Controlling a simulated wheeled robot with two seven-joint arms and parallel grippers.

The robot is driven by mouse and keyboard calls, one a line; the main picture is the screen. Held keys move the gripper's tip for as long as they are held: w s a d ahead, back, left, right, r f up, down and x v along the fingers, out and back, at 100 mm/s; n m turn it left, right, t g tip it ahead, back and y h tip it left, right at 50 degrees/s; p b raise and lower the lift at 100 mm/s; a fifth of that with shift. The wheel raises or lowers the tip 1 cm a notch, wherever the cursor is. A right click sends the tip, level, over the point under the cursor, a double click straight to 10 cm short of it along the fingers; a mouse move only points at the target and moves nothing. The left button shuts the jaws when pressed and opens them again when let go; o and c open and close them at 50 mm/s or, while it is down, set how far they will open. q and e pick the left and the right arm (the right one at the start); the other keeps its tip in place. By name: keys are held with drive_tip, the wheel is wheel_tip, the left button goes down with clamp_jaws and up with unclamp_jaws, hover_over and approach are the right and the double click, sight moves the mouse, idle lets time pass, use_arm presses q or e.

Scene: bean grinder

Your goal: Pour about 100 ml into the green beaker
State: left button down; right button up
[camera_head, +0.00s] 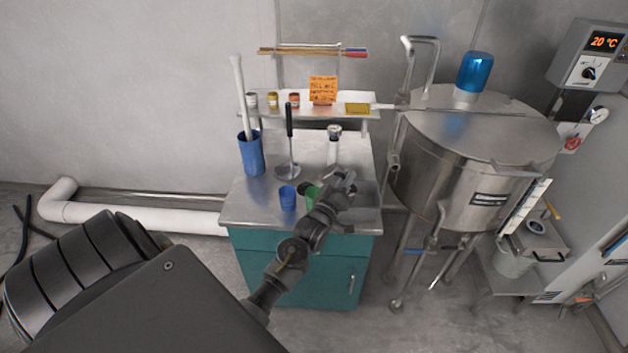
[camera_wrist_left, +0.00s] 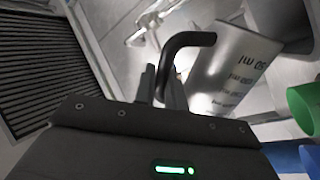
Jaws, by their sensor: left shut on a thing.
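My left gripper (camera_head: 343,182) is over the front right of the steel worktop. In the left wrist view my left gripper (camera_wrist_left: 165,88) is shut on the black handle of a metal measuring jug (camera_wrist_left: 235,72) with printed ml marks. The jug is mostly hidden in the head view; I cannot tell its fill or how far it tilts. The green beaker (camera_head: 309,194) stands just left of the gripper, partly covered by my arm. The beaker also shows at the right edge of the left wrist view (camera_wrist_left: 306,108), apart from the jug. My right gripper is not in view.
A small blue cup (camera_head: 287,198) stands left of the green beaker. Behind are a tall blue container (camera_head: 251,155) with a white rod and a black-handled ladle (camera_head: 288,168). A shelf (camera_head: 350,97) with small jars is at the back. A steel tank (camera_head: 455,180) stands close on the right.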

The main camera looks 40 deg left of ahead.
sight(337, 175)
use_arm(q)
drive_tip(key=shift+s+a+n, duration=0.1)
drive_tip(key=shift+a+n, duration=0.05)
drive_tip(key=shift+n, duration=0.15)
drive_tip(key=shift+a+r, duration=0.1)
drive_tip(key=shift+r, duration=0.05)
drive_tip(key=shift+s+a+r+n+y, duration=0.15)
drive_tip(key=shift+r+n+y, duration=0.15)
drive_tip(key=shift+n, duration=0.2)
drive_tip(key=shift+w+a+r+n+y, duration=0.1)
drive_tip(key=shift+r+n+y, duration=0.15)
drive_tip(key=shift+n, duration=0.25)
drive_tip(key=shift+s+a+f+n+t+y+b, duration=0.2)
drive_tip(key=shift+n+t+y+b, duration=0.1)
drive_tip(key=shift+n+b, duration=0.25)
drive_tip(key=shift+s+d, duration=0.2)
idle(0.5)
drive_tip(key=shift+s+a+f+n+b, duration=0.1)
drive_tip(key=shift+s+a+n+b, duration=0.05)
drive_tip(key=shift+n+b, duration=0.6)
drive_tip(key=shift+s+a+f+n+y+b, duration=0.2)
drive_tip(key=shift+a+n+y+b, duration=0.25)
drive_tip(key=shift+n+y, duration=0.45)
drive_tip(key=shift+a+f+n, duration=0.1)
drive_tip(key=shift+a+n, duration=0.1)
drive_tip(key=shift+n, duration=0.2)
